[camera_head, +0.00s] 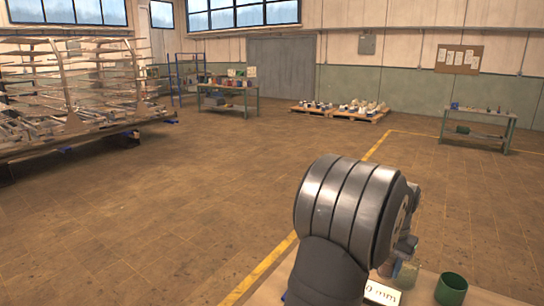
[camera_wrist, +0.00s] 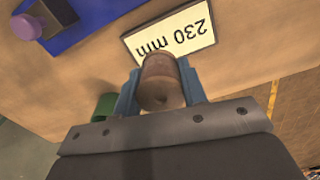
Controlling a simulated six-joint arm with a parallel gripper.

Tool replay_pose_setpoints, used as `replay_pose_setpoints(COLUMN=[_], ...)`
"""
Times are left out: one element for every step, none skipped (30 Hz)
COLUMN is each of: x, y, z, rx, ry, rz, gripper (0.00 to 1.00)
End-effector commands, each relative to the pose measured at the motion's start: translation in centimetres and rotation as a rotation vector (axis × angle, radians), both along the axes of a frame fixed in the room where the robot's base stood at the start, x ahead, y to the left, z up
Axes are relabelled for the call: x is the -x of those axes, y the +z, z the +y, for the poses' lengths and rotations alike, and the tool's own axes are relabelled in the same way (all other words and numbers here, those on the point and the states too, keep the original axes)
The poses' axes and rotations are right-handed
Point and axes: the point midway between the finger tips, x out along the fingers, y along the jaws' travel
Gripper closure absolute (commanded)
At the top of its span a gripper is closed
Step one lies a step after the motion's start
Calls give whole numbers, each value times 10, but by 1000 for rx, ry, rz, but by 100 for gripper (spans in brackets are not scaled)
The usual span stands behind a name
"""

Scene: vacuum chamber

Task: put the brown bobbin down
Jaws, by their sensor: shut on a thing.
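The brown bobbin (camera_wrist: 160,85) is between the fingers of my gripper (camera_wrist: 160,88) in the wrist view, seen end-on. The blue fingers are shut on its two sides. I cannot tell whether the bobbin touches the table.
A green cup-like thing (camera_head: 451,289) stands on the table at the right, and it shows left of my gripper in the wrist view (camera_wrist: 104,106). A blue panel (camera_wrist: 85,20) with a purple-knobbed dark block (camera_wrist: 42,20) lies at upper left. Bare tabletop (camera_wrist: 60,85) shows at left.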

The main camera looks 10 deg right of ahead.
Motion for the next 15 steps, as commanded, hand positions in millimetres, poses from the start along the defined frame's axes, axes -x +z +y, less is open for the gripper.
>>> replay_pose_setpoints(x=[-22, -34, -49, -60, -71, -84, -94, -103, -115, -124, -133, -144, -152, -160, -169], y=[-1, -2, -2, -3, -5, -8, -10, -14, -18, -21, -24, -28, -31, -34, -38], z=[13, 21, 31, 40, 49, 61, 71, 81, 96, 107, 118, 133, 144, 156, 172], rx=[0, 0, 0, -1, -2, -2, -2, -2, -2, -2, -1, -1, -1, -2, -2], ry=[36, 52, 75, 94, 113, 140, 161, 184, 213, 236, 258, 288, 310, 333, 362], rz=[0, 0, 0, 1, 1, 1, 1, 1, 3, 3, 2, 2, 2, 1, 1], gripper=[84, 84, 84, 84, 84, 84, 84, 84, 84, 84, 84, 84, 84, 84, 84])
